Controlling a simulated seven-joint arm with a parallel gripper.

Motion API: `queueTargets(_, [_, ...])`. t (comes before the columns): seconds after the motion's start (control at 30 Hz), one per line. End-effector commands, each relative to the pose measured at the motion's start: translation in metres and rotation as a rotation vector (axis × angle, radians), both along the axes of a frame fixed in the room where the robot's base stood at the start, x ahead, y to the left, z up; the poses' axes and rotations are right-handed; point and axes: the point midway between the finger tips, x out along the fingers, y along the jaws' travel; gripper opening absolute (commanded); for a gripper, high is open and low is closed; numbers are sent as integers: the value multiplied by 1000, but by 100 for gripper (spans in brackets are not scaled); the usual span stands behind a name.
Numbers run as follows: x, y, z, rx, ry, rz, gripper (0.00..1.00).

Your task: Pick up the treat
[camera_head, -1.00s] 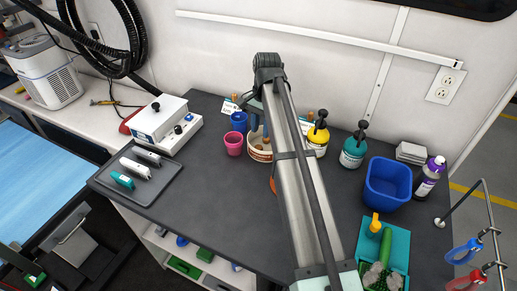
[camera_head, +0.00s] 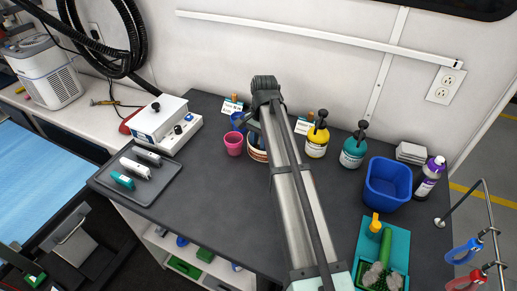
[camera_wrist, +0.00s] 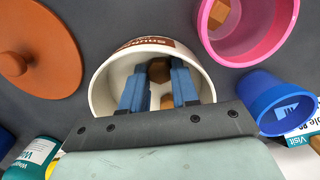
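Brown treats show in the wrist view: one treat (camera_wrist: 159,70) lies inside a white jar with a brown label (camera_wrist: 103,92), and part of another brown piece shows lower between the fingers. My gripper (camera_wrist: 158,78) has its two blue fingers inside the jar's mouth, apart, with the treat between or just beyond their tips. I cannot tell whether either finger touches it. Another brown piece (camera_wrist: 219,11) lies in the pink cup (camera_wrist: 286,28).
The pink cup (camera_head: 233,148) and a blue cup (camera_wrist: 270,98) stand close beside the jar. An orange lid (camera_wrist: 40,45) lies on its other side. Yellow (camera_head: 317,148) and teal (camera_head: 351,158) pump bottles and a blue bin (camera_head: 386,205) stand right. The counter's left middle is clear.

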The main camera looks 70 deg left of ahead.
Motion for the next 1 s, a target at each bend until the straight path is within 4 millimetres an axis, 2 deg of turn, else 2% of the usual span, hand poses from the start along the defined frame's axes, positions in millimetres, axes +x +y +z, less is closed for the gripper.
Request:
queueTargets(0.03, [0,0,0,0,0,0,24])
queueTargets(0.3, [0,0,0,0,0,0,0])
queueTargets(0.63, [0,1,6,1,0,0,0])
queueTargets(0.77, [0,1,21,1,0,0,0])
queueTargets(1.0, [0,2,74,2,0,0,0])
